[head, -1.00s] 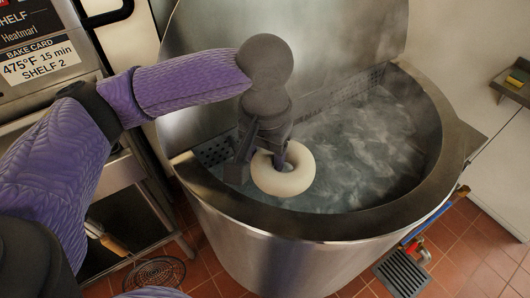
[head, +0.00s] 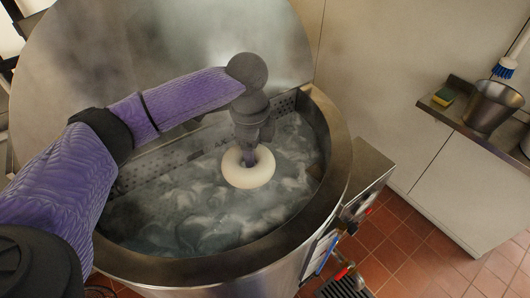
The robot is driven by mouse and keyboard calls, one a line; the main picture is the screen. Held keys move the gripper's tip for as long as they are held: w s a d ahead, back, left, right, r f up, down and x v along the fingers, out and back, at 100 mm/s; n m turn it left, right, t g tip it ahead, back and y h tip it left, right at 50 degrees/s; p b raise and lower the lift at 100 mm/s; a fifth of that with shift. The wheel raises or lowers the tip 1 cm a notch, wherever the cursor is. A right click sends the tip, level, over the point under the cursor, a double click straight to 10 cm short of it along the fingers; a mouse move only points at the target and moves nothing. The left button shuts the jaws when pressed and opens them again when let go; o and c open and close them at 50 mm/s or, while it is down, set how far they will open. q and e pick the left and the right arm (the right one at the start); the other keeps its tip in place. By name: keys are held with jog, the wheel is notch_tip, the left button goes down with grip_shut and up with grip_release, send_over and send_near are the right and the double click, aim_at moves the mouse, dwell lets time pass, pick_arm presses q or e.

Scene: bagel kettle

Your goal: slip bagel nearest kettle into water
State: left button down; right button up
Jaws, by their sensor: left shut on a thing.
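A pale, ring-shaped bagel (head: 248,177) is held by my left gripper (head: 249,158), which points down with a finger in the bagel's hole. The bagel is over the steaming water (head: 180,215) inside the large steel kettle (head: 335,150), toward the right of the middle. I cannot tell whether the bagel touches the water. My right gripper is not in view.
The kettle's raised lid (head: 170,60) stands behind the water. At the right, a wall shelf (head: 455,115) carries a sponge (head: 443,97) and a metal bucket (head: 490,106). A floor drain grate (head: 345,288) lies at the lower right on red tiles.

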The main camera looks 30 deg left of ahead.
pick_arm(q)
jog(key=w+a+f+m+p, duration=0.2)
jog(key=a+m, duration=0.5)
jog(key=m, duration=0.5)
notch_tip(320, 180, down, 18)
jog(key=b, duration=1.4)
jog(key=shift+s+a, duration=0.15)
jog(key=shift+s, duration=0.05)
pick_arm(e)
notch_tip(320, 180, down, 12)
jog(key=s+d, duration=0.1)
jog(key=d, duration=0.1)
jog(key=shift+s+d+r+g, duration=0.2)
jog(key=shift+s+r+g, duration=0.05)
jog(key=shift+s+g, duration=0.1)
pick_arm(q)
jog(key=shift+c, duration=0.2)
grip_release()
jog(key=shift+f, duration=0.1)
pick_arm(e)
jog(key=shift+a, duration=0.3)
